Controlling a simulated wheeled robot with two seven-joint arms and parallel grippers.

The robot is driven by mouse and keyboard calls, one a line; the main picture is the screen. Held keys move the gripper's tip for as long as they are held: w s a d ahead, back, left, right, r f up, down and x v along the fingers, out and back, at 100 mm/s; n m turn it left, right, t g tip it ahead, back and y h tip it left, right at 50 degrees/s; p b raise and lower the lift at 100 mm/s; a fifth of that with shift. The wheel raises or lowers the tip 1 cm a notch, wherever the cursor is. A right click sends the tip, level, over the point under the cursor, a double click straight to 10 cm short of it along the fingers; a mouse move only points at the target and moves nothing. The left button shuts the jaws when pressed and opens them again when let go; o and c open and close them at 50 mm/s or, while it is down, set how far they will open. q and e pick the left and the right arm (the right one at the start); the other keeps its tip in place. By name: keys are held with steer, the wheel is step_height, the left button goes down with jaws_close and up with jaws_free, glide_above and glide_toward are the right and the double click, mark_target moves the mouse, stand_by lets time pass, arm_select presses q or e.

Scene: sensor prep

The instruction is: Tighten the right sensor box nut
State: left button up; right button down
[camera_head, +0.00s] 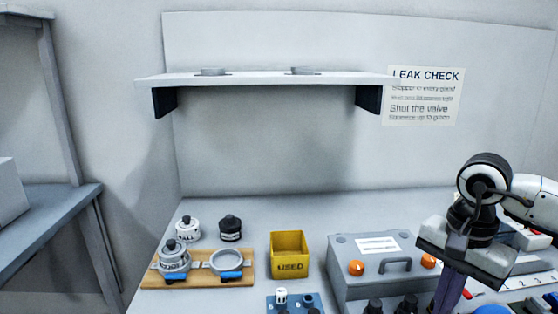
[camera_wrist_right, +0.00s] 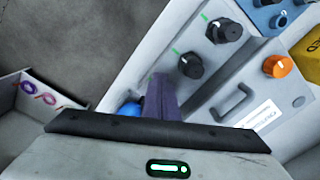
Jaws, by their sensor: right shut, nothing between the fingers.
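The grey sensor box (camera_head: 345,285) stands on the bench with a handle and a white label on its lid. Its right nut (camera_head: 428,261) is orange and sits at the lid's right end, just left of my right gripper in the picture. The left nut (camera_head: 357,267) is also orange; it shows in the wrist view (camera_wrist_right: 278,66). The right nut is not visible in the wrist view. My right gripper (camera_head: 446,300) points down, with its dark purple fingers together and empty, in front of the box's right side. The fingers show in the wrist view (camera_wrist_right: 160,98). My left gripper is out of view.
Black knobs (camera_wrist_right: 222,31) with green marks are in front of the box. A yellow USED bin (camera_head: 290,266) stands left of it. A wooden board (camera_head: 205,281) with ring clamps lies farther left. A shelf (camera_head: 270,79) hangs above; a blue round object (camera_wrist_right: 131,109) is near my fingers.

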steer(key=shift+w, duration=0.15)
steer(key=shift+w+a, duration=0.2)
steer(key=shift+w, duration=0.05)
steer(key=shift+w+a, duration=0.15)
steer(key=shift+w, duration=0.1)
steer(key=shift+w+a, duration=0.2)
steer(key=shift+w, duration=0.2)
steer(key=shift+w+r, duration=0.1)
steer(key=shift+w, duration=0.05)
stand_by(0.4)
steer(key=shift+a, duration=0.1)
steer(key=shift+a+p, duration=0.25)
steer(key=shift+p, duration=0.05)
step_height(320, 180, up, 6)
steer(key=p, duration=0.4)
steer(key=shift+a, duration=0.1)
